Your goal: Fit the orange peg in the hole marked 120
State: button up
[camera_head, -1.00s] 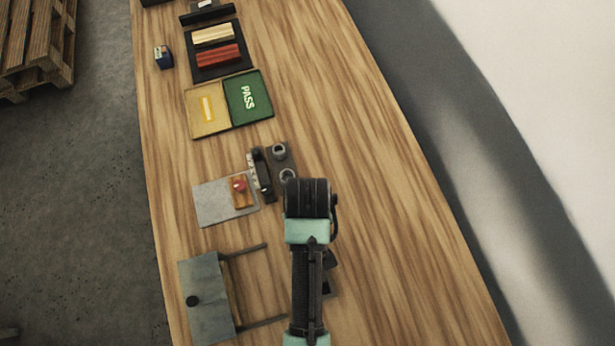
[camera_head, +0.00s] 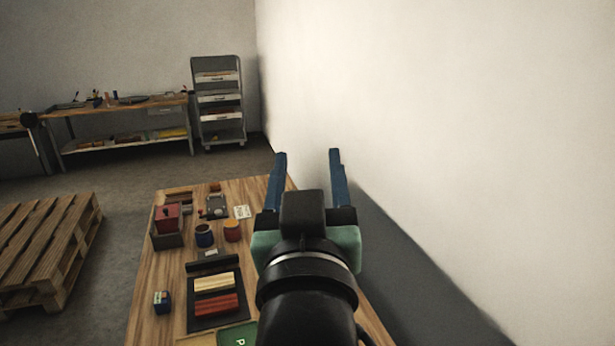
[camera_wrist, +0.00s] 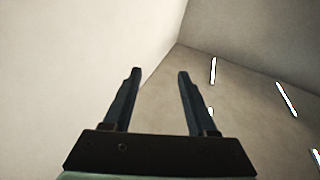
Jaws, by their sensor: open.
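My gripper (camera_head: 308,158) is raised above the right side of the wooden table, with its two blue fingers apart and nothing between them. In the wrist view my gripper (camera_wrist: 155,75) is also empty, facing a bare wall and ceiling. I cannot make out the orange peg or a hole marked 120 in the current views. My arm hides part of the table.
A pallet (camera_head: 45,250) lies left. A white wall (camera_head: 450,130) rises right.

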jog(key=s+r+t, duration=0.3)
jog(key=s+r, duration=0.2)
jog(key=r, duration=0.4)
jog(key=s+r+m+t, duration=0.1)
jog(key=s+r+t, duration=0.3)
jog(key=r, duration=0.5)
jog(key=shift+s, duration=1.05)
